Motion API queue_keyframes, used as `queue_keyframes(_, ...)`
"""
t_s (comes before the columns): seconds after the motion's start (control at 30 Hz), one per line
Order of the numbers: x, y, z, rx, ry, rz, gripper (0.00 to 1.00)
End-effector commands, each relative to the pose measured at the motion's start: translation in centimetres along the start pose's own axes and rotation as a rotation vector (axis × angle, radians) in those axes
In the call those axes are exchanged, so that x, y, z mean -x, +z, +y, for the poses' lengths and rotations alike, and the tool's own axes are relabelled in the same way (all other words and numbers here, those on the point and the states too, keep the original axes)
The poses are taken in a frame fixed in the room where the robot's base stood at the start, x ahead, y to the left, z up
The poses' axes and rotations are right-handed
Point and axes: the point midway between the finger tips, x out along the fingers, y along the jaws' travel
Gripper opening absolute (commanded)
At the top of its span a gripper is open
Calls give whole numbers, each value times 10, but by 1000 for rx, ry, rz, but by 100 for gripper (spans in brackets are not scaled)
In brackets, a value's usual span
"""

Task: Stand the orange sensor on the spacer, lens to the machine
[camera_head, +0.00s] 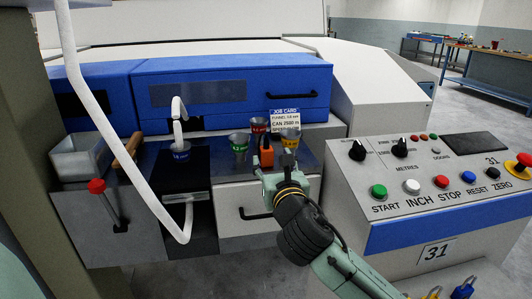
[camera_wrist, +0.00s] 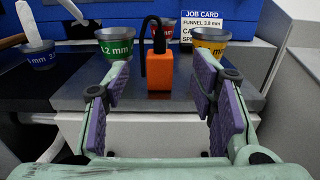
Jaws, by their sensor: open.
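The orange sensor (camera_wrist: 160,71) stands upright on the dark metal shelf, with a black cable looping from its top. It shows in the head view (camera_head: 266,156), just left of my gripper (camera_head: 283,172). In the wrist view my gripper (camera_wrist: 161,77) is open and empty, its purple-padded fingers spread left and right with the sensor beyond and between them. No lens shows on the side facing me. I cannot make out a separate spacer; a dark reddish patch under the sensor may be a reflection.
A green funnel (camera_wrist: 115,43) stands left of the sensor, a yellow funnel (camera_wrist: 211,40) right, and a red funnel (camera_head: 259,124) behind. A blue funnel (camera_head: 180,151) sits further left under a white pipe. The job card (camera_head: 285,120) stands behind. The control panel (camera_head: 440,180) is at right.

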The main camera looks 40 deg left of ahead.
Motion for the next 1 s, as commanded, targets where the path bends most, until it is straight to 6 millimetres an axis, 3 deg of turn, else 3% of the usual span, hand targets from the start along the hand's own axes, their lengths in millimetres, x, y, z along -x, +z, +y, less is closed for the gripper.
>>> queue_keyframes(0.53,-62,-1,0,-2,1,1,52)
queue_keyframes(0.8,-65,-2,0,-1,1,0,52)
queue_keyframes(1.0,-65,-2,0,-1,1,0,39)
